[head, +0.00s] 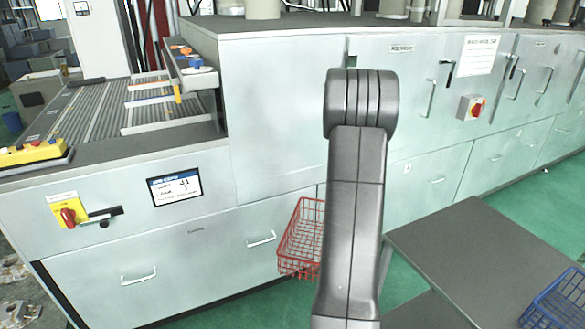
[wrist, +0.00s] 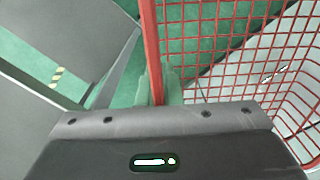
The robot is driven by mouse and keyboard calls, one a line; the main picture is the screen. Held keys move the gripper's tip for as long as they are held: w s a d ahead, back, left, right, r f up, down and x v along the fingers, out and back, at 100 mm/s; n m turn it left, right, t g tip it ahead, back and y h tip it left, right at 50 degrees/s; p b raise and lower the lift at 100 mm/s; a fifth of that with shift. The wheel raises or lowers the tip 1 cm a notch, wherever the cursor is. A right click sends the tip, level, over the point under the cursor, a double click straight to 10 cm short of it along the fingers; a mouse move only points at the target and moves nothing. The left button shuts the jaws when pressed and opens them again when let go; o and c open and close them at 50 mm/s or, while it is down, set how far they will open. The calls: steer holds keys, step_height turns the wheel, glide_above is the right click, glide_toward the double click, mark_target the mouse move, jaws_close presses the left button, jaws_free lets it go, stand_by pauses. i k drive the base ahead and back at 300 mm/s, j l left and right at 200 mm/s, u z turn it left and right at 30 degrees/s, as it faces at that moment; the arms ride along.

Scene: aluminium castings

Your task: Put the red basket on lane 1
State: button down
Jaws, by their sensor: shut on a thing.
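The red wire basket (head: 301,243) hangs in front of the pale green machine, partly hidden behind my arm in the head view. In the wrist view the red basket (wrist: 222,48) fills the upper right, its mesh seen close up. My gripper (wrist: 158,92) is shut on a red bar of its rim. In the head view my gripper is hidden behind my arm. The roller lanes (head: 96,112) lie on top of the machine at the left, split by white and orange rails. I cannot read which is lane 1.
A dark grey table (head: 460,250) stands at the right, with a blue wire basket (head: 562,300) on its right side. A yellow box (head: 32,152) sits at the lanes' left front corner. A raised rail with small parts (head: 185,60) borders the lanes. Green floor shows between machine and table.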

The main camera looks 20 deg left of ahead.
mark_target(116, 126)
steer(key=k+j+u, duration=0.1)
steer(key=u, duration=2.45)
